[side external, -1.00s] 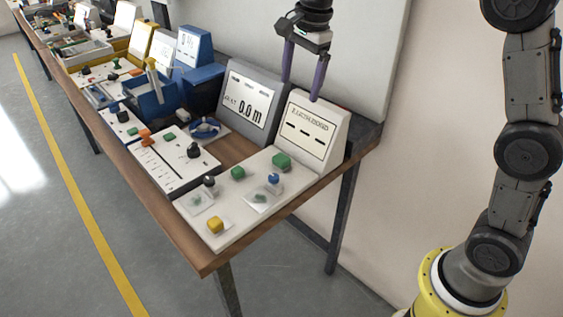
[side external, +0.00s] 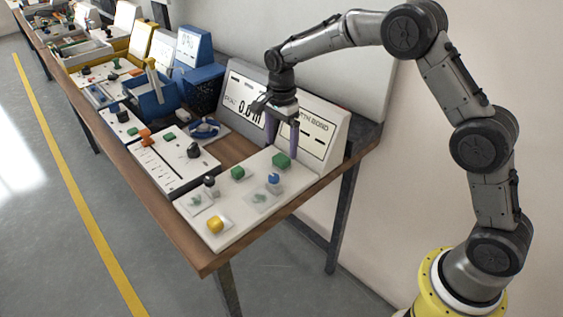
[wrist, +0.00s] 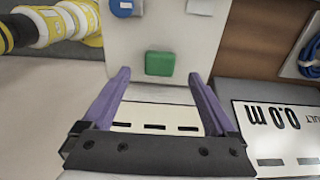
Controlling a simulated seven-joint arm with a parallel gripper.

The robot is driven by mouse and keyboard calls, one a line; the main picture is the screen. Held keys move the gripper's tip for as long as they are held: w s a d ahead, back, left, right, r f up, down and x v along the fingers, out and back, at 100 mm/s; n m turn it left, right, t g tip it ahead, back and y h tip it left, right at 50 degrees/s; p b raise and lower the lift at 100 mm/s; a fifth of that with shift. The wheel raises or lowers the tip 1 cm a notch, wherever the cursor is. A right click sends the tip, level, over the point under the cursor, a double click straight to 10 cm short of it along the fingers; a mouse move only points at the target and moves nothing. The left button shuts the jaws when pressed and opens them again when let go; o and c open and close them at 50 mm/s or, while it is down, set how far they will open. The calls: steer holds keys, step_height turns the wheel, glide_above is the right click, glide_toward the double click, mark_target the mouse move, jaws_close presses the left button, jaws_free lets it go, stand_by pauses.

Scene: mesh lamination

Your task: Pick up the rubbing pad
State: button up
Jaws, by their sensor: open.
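A green block (side external: 282,160) sits at the back of the white board (side external: 225,240), nearest the sloped display. It looks like the rubbing pad, but nothing labels it. In the wrist view the green block (wrist: 159,63) lies just past my fingertips, centred between them. My gripper (side external: 281,150) is open and empty, with its purple fingers pointing down close above the block. In the wrist view my gripper (wrist: 159,78) is spread wider than the block, with clear space on both sides. A smaller green block (side external: 237,173) sits further left on the board.
The board also bears a yellow block (side external: 215,225), a blue-topped piece (side external: 274,179) and a black knob (side external: 209,181). A sloped display (side external: 328,130) stands directly behind the green block, with a grey meter display (side external: 237,97) beside it. A panel with sliders (side external: 175,165) lies left.

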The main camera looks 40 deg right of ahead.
mark_target(281, 157)
steer(key=shift+f, duration=2.75)
steer(key=shift+r, duration=0.1)
jaws_close()
